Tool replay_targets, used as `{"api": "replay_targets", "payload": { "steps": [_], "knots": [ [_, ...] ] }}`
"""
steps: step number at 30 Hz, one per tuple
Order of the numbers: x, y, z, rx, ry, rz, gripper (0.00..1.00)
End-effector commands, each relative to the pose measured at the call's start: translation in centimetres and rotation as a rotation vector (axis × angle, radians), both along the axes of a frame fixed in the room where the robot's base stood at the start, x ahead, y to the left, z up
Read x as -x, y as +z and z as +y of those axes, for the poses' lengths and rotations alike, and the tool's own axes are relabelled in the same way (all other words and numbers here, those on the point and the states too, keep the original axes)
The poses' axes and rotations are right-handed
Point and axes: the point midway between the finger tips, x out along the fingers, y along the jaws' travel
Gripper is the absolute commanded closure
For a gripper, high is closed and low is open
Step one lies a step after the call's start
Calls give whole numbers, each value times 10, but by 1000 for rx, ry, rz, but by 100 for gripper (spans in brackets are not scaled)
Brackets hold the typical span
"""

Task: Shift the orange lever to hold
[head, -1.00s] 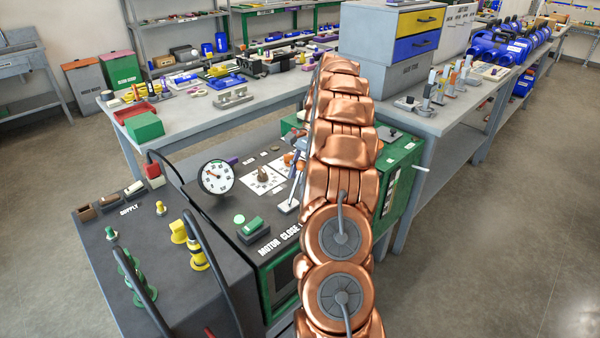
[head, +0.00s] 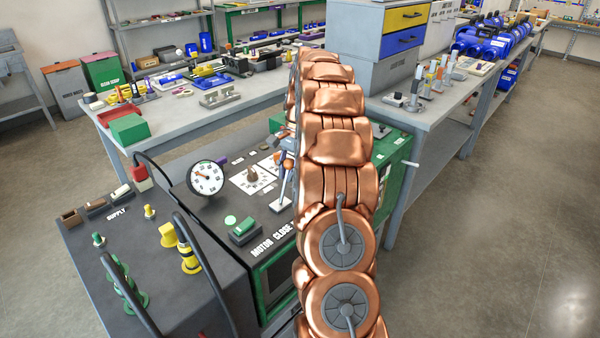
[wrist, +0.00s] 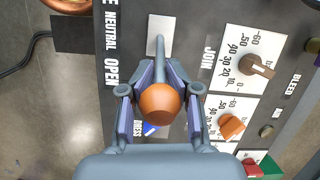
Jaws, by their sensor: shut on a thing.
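The lever's round orange knob (wrist: 158,101) sits between the two fingers of my gripper (wrist: 160,86) in the wrist view. The gripper is shut on it. The grey shaft runs up the picture from the knob to a pale plate (wrist: 160,24) on the dark panel. The words NEUTRAL and OPEN are printed left of the lever; no hold label is readable. In the head view the lever's pale base (head: 281,204) shows just left of my arm, with the thin shaft rising from it. My arm hides much of that area.
Right of the lever in the wrist view are a brown dial (wrist: 256,66) and an orange dial knob (wrist: 230,127). The head view shows a round gauge (head: 206,177), a green button block (head: 244,230) and yellow fittings (head: 187,258) with dark hoses. A workbench (head: 200,118) stands behind.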

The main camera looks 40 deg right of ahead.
Motion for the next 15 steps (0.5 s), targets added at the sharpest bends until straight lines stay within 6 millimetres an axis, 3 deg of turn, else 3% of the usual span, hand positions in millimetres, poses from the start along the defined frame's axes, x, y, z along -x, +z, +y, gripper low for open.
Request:
{"api": "replay_targets", "payload": {
  "steps": [1,15],
  "knots": [
    [-5,8,3,31,4,-19,100],
    [-6,14,26,238,11,-35,100]
  ]
}}
